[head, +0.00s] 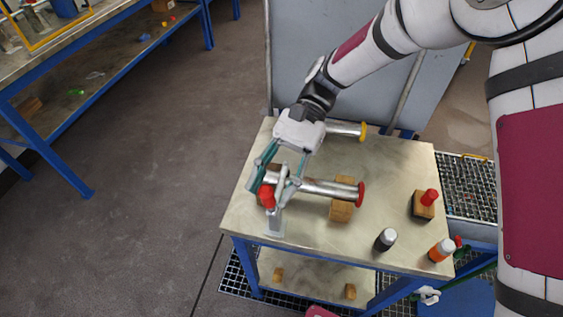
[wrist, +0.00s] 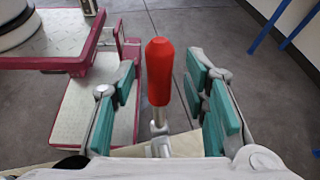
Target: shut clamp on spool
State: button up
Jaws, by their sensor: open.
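The clamp's red handle (wrist: 159,72) stands upright between the teal finger pads of my gripper (wrist: 160,100) in the wrist view, with a gap on both sides. In the head view my gripper (head: 274,180) is open around the red handle (head: 267,195) at the left end of the spool (head: 325,188). The spool is a metal pipe with a red flange end, lying across a wooden block (head: 342,207). The clamp's grey stand (head: 275,220) rises from the table near the left edge. My fingers partly hide the clamp body.
The metal-topped table (head: 310,250) also carries a yellow-ended pipe (head: 345,130), a wooden block with a red knob (head: 424,205), a dark bottle with a grey cap (head: 385,239) and an orange bottle (head: 441,250). A grey panel (head: 330,50) stands behind. Open floor lies to the left.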

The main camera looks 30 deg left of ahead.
jog(key=v, duration=1.1)
jog(key=shift+w, duration=0.25)
